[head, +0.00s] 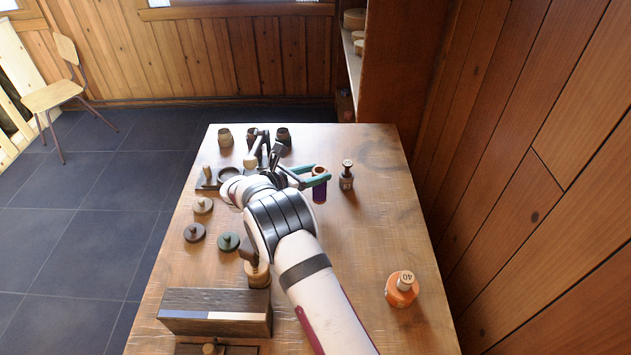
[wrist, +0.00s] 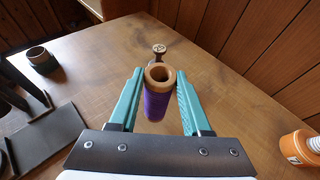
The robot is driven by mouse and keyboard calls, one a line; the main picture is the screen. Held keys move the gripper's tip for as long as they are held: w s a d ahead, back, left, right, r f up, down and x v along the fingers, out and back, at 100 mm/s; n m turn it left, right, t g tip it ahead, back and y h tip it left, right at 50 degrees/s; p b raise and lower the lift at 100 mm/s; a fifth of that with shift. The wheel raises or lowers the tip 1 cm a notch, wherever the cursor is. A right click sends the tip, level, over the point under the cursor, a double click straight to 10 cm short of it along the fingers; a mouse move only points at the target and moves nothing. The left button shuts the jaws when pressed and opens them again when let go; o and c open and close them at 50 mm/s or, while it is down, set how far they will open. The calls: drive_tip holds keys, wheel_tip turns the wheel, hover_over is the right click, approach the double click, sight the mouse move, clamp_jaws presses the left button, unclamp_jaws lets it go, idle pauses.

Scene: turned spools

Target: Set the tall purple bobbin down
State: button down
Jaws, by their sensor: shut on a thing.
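The tall purple bobbin (head: 320,195) has a wooden top rim with a hole and a purple wound body. In the wrist view the bobbin (wrist: 157,105) stands between the two teal fingers, its open top toward the camera. My gripper (head: 318,178) is shut on it, with a finger on each side; the gripper also shows in the wrist view (wrist: 158,80). The bobbin looks roughly upright over the middle of the wooden table (head: 370,240). I cannot tell whether its base touches the wood.
A dark numbered spool (head: 346,180) stands just right of the bobbin. An orange spool (head: 401,292) marked 40 is at the near right. Dark pots (head: 225,138), knobbed discs (head: 194,233) and a long dark box (head: 205,298) line the left. The table's right side is mostly clear.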

sight(315, 197)
drive_tip(key=shift+f, duration=1.4)
drive_tip(key=shift+f, duration=0.1)
drive_tip(key=shift+c, duration=1.8)
unclamp_jaws()
